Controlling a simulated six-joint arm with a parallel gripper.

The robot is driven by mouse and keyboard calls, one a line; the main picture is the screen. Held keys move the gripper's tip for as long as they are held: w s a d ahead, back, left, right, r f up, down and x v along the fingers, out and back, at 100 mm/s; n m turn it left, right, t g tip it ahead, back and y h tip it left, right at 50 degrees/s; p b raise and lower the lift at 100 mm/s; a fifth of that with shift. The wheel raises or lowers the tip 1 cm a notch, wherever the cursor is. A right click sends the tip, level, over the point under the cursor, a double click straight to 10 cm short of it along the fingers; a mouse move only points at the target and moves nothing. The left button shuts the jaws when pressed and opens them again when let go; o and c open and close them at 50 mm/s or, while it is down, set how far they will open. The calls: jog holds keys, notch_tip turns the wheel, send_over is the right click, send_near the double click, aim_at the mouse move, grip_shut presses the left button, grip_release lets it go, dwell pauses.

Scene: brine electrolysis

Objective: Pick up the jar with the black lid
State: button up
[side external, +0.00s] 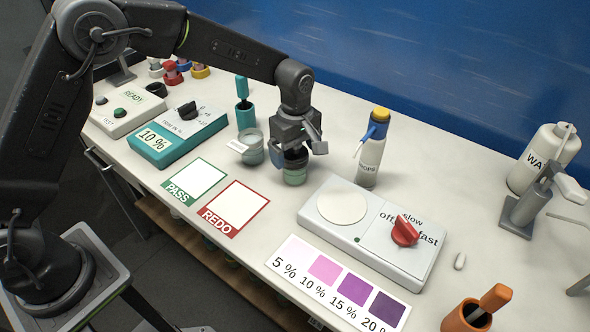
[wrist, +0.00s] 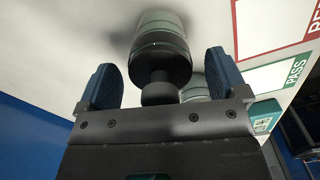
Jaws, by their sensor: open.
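The jar with the black lid (side external: 295,172) stands on the white bench, with a pale green glass body and a dark lid. My gripper (side external: 297,146) is right above it, pointing down, with its fingers around the lid's height. In the wrist view the jar (wrist: 160,38) lies between and beyond the two blue finger pads of my open gripper (wrist: 154,84), its black lid and knob facing the palm. The pads appear apart from the lid. A second greenish jar (side external: 251,147) stands just left of it, partly showing in the wrist view (wrist: 194,88).
The green PASS square (side external: 194,182) and red REDO square (side external: 236,205) lie in front. A white stirrer (side external: 375,228) with a red knob is to the right. A bottle with a yellow cap (side external: 372,150) stands close behind right. A teal holder (side external: 246,112) is behind left.

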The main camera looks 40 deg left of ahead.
jog(key=shift+f, duration=0.5)
jog(key=c, duration=1.4)
